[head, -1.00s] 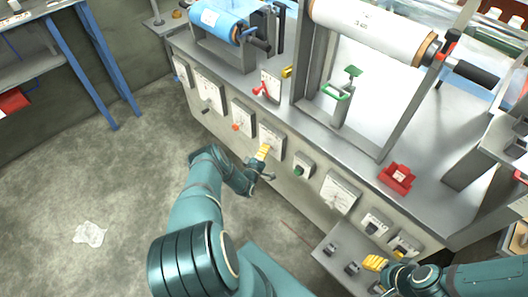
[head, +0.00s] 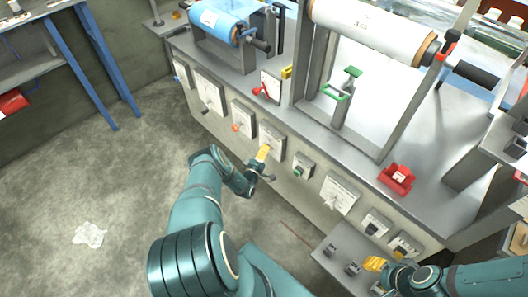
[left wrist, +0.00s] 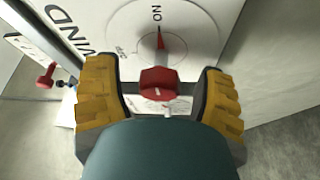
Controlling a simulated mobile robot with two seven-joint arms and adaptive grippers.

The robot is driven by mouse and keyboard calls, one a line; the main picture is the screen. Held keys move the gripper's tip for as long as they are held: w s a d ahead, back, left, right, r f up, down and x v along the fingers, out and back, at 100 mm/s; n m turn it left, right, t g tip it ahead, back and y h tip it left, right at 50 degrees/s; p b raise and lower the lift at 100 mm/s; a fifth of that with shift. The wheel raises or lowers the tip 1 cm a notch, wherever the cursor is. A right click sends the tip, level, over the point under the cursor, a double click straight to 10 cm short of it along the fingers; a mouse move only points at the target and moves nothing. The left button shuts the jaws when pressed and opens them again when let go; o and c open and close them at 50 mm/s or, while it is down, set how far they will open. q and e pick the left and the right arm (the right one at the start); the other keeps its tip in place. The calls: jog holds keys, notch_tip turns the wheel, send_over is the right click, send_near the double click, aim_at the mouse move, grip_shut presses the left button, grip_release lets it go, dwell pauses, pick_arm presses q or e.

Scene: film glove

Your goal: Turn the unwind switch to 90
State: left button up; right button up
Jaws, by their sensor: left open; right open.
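The unwind switch is a red knob (left wrist: 158,82) on a round white dial in the left wrist view. Its pointer is toward the mark "ON", and the plate's visible lettering reads "WIND". My left gripper (left wrist: 160,100) is open, with a yellow finger on each side of the knob and a gap visible on both sides. In the head view my left gripper (head: 262,154) is at the white switch plate (head: 272,138) on the machine front, hiding the knob. My right gripper (head: 376,264) is open, over the lower right control shelf.
A red block (head: 397,179) sits on the machine top. The floor at left is mostly clear.

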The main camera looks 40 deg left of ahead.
pick_arm(q)
jog(key=v, duration=1.2)
